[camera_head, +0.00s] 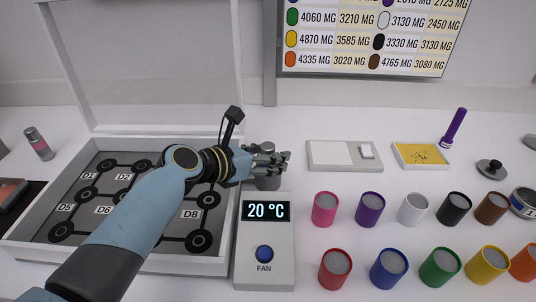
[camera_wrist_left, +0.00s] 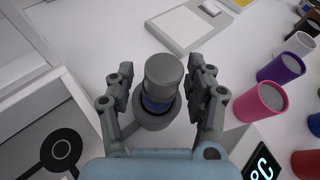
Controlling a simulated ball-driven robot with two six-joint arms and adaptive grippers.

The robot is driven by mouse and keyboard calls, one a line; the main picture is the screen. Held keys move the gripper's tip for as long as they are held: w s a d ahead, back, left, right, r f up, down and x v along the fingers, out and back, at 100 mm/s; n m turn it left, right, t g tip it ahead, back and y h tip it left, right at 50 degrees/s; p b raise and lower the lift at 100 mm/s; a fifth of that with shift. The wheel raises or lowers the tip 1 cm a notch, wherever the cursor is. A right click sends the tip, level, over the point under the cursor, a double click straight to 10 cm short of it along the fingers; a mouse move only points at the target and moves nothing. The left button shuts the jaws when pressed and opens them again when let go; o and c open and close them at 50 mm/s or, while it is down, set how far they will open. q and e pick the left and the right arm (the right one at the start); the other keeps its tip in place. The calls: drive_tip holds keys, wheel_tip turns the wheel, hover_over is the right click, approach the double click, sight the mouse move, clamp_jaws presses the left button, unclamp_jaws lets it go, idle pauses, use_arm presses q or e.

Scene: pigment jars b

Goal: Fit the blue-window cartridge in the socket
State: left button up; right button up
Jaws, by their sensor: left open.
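The blue-window cartridge (camera_wrist_left: 163,78) is a grey cylinder with a rounded top and a blue band low on its side. In the left wrist view it stands in the ring of the round grey socket (camera_wrist_left: 155,121), between my fingers; how deep it sits is hard to tell. My left gripper (camera_wrist_left: 163,90) is open, with a finger on each side of the cartridge and gaps showing. In the head view my left gripper (camera_head: 274,158) is over the socket (camera_head: 267,182) and hides most of the cartridge. My right gripper is not in view.
A fan box (camera_head: 264,276) with a 20 °C display is in front of the socket. An open case (camera_head: 120,262) with labelled round places is at left. Several coloured jars (camera_head: 370,208) stand in two rows at right. A scale (camera_head: 330,154) and a yellow tray (camera_head: 421,156) lie behind them.

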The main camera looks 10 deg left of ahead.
use_arm(q)
drive_tip(key=shift+s, duration=0.1)
drive_tip(key=v, duration=1.1)
drive_tip(key=shift+s+a+r, duration=0.2)
drive_tip(key=shift+s+a, duration=0.05)
